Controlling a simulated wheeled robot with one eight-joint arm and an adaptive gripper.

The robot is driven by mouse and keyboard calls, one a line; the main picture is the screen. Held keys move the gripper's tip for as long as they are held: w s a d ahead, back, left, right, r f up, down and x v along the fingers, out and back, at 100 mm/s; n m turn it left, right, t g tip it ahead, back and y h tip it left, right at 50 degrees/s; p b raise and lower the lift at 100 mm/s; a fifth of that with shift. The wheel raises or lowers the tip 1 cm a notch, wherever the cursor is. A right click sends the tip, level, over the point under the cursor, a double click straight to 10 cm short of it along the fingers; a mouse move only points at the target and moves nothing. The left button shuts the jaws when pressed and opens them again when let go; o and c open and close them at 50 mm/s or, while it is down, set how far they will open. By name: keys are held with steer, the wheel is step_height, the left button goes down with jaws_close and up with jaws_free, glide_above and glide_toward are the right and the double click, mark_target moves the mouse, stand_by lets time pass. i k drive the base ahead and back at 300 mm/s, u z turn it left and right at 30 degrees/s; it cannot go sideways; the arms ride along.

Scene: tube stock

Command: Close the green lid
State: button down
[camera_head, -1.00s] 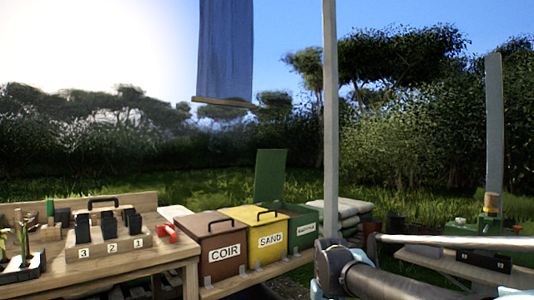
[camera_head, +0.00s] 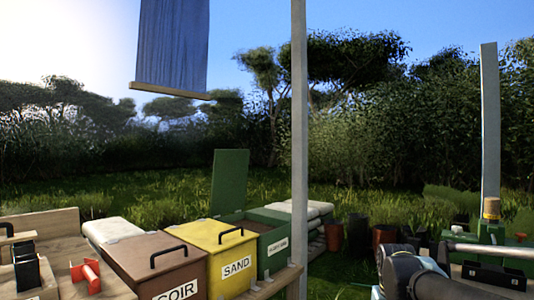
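The green lid (camera_head: 229,183) stands upright, open, at the back of the green bin (camera_head: 275,244). The green bin has a white label on its front, too small to read surely, and its top is open with dark contents showing. My arm shows at the lower right, but my gripper is not in the picture.
Left of the green bin stand the yellow SAND bin (camera_head: 228,262) and the brown COIR bin (camera_head: 160,272), both lids shut. A grey post (camera_head: 299,150) rises just right of the green bin. White sacks (camera_head: 305,210) and several pots (camera_head: 357,233) lie beyond.

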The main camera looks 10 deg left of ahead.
mark_target(230, 167)
steer(key=u, duration=0.15)
steer(key=i, duration=1.35)
steer(key=u, duration=0.7)
